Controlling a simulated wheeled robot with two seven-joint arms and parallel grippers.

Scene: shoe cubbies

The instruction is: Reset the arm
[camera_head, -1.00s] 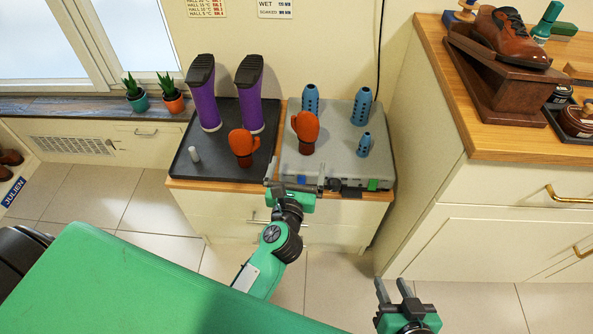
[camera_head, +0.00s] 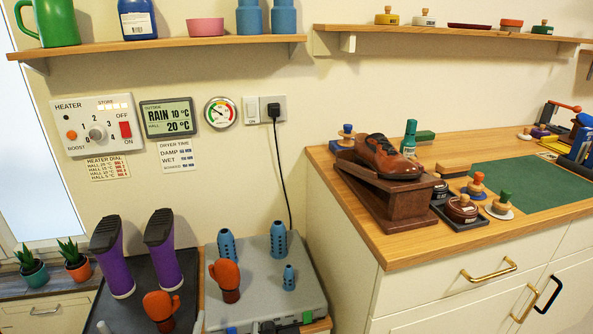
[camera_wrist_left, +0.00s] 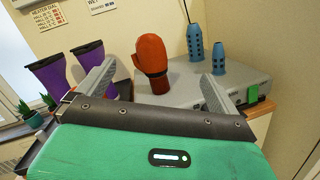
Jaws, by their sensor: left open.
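An orange-red mitten (camera_head: 225,278) stands upright on the grey box; in the left wrist view the mitten (camera_wrist_left: 151,62) shows beyond and between the fingers. I cannot tell how far it is from them. My right gripper is in neither current view.
Purple boots (camera_head: 116,262) and a second mitten (camera_head: 161,308) stand on a dark tray left of the box. Blue perforated cylinders (camera_head: 278,240) stand on the box. A wooden counter (camera_head: 445,245) with a brown shoe (camera_head: 388,158) is at right. A shelf (camera_head: 170,44) hangs above.

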